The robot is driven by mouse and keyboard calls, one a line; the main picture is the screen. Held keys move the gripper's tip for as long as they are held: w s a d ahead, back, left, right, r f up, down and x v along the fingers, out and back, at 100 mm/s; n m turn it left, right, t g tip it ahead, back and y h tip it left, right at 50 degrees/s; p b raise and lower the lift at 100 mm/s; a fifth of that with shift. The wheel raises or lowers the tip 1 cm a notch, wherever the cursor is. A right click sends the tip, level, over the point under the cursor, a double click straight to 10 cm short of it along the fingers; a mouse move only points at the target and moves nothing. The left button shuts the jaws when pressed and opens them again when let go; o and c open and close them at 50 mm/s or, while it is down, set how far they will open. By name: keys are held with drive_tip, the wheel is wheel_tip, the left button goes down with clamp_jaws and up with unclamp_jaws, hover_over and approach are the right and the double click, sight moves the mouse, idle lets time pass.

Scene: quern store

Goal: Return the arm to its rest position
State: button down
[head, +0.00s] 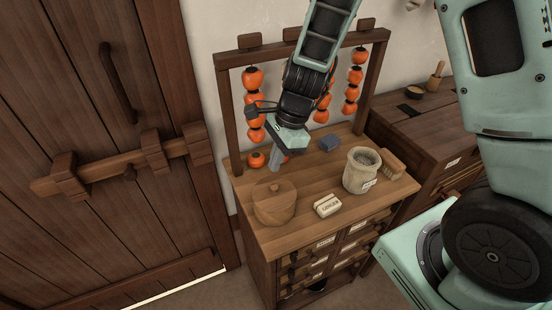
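My arm reaches down from the top of the head view, in front of the wooden rack. My gripper (276,164) hangs over the back left part of the cabinet top (307,236), pointing down. It is above and behind the round lidded wooden box (274,205), apart from it in the picture. Its grey fingers are small and seen at an angle, so I cannot tell how far apart they are. I see nothing clearly held. My arm hides part of the rack and of the hanging orange fruit.
The rack (375,75) carries strings of orange fruit (354,75) close around my arm. A blue-grey block (330,142), stone jar (361,172), brush (391,165) and pale labelled block (327,205) stand on the cabinet. A barred door (110,110) is left; another cabinet (425,130) is right.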

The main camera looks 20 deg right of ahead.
sight(272, 187)
drive_tip(key=shift+f, duration=0.25)
drive_tip(key=shift+f+b, duration=2.55)
drive_tip(key=shift+f, duration=0.3)
drive_tip(key=shift+r, duration=0.2)
wheel_tip(272, 187, up, 7)
drive_tip(key=p, duration=0.7)
drive_tip(key=shift+f, duration=0.15)
